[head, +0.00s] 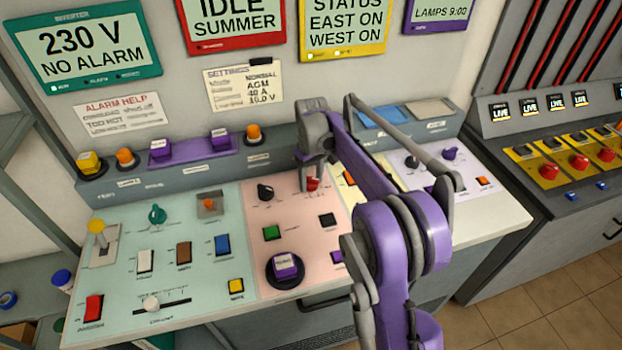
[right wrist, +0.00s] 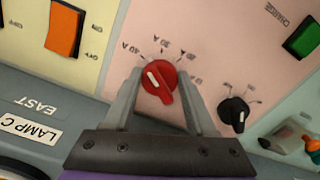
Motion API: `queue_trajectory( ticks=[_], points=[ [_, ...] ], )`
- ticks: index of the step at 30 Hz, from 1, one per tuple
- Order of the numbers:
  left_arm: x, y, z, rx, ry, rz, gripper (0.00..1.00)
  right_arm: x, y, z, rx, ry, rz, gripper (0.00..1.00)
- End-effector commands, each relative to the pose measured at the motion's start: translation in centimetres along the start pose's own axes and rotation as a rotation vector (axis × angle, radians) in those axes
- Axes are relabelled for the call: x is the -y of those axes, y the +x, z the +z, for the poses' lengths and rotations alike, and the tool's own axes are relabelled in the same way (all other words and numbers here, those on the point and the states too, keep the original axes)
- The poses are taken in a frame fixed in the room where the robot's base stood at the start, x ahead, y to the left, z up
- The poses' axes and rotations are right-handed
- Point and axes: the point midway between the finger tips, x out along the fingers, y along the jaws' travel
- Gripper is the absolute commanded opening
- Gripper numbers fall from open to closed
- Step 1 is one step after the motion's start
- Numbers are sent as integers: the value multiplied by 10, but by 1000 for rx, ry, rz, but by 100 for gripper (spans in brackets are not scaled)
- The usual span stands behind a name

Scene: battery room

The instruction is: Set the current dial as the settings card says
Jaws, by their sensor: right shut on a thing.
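The red current dial (right wrist: 160,82) is on the pink panel, with a white mark toward its upper left in the right wrist view and amp labels around it, tilted and hard to read. In the head view the red dial (head: 312,184) is partly hidden by my right gripper (head: 314,172). My right gripper (right wrist: 160,76) is shut on the dial, one finger on each side. The settings card (head: 243,84) hangs on the wall; its lines seem to read normal, AGM, 40 A and a blurred voltage. My left gripper is not in view.
A black knob (right wrist: 235,112) sits close beside the right finger. A green switch (right wrist: 302,38) and an orange switch (right wrist: 65,28) are farther off. A purple button (head: 285,266) is on the pink panel's front. My right arm hides part of the yellow panel.

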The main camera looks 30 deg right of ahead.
Motion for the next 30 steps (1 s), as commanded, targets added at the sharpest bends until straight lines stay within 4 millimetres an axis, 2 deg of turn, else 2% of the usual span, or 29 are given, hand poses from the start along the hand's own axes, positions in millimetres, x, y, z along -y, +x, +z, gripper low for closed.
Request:
queue_trajectory(
  ticks=[12,29,30],
  points=[
    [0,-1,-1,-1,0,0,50,-1,0,0,0,-201,0,1],
    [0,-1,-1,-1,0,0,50,-1,0,0,0,-233,0,1],
    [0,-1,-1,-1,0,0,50,-1,0,0,0,-233,0,58]
  ],
)
